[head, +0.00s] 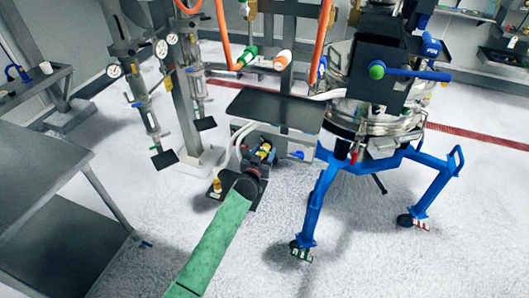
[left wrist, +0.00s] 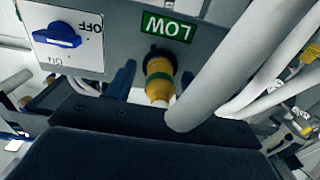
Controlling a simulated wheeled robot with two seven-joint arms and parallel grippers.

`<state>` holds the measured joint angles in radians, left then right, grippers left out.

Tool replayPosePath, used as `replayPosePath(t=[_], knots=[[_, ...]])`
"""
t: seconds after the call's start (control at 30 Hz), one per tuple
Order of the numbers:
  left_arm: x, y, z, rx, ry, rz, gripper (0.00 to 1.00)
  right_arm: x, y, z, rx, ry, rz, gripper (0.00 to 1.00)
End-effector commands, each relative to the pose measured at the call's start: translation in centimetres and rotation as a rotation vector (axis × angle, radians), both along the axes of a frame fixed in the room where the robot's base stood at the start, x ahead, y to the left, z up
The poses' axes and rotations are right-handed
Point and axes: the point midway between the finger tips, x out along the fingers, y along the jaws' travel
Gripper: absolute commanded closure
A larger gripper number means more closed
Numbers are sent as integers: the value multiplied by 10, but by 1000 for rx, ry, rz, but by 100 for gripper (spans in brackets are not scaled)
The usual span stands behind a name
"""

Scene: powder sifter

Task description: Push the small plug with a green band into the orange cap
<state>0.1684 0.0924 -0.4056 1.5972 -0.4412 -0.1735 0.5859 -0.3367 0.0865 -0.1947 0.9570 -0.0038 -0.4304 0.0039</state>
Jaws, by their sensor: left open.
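I cannot tell the plug from the orange cap here, or how deep one sits in the other. My left gripper (left wrist: 152,79) is open, its blue fingers on either side of the fitting. My right gripper is not shown.
A thick pale hose (left wrist: 225,65) passes close on the right of the fitting. A blue OFF/ON knob (left wrist: 58,36) is on the panel's left. In the head view, the blue-legged sifter stand (head: 325,185) is to the right and a grey table (head: 40,170) to the left.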

Motion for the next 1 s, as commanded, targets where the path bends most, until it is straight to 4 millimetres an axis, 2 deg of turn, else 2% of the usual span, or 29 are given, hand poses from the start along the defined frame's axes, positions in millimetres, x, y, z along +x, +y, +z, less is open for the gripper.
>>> replayPosePath(t=[0.3,0.37,0.57,0.6,1.0], knots=[[0,0,0,-1,0,0,47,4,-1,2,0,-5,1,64],[0,0,0,0,0,0,57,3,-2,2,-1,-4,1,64],[0,0,0,0,0,0,96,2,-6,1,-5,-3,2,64],[0,0,0,0,0,0,100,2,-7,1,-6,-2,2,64],[-9,3,0,-1,1,0,100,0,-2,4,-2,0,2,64]])
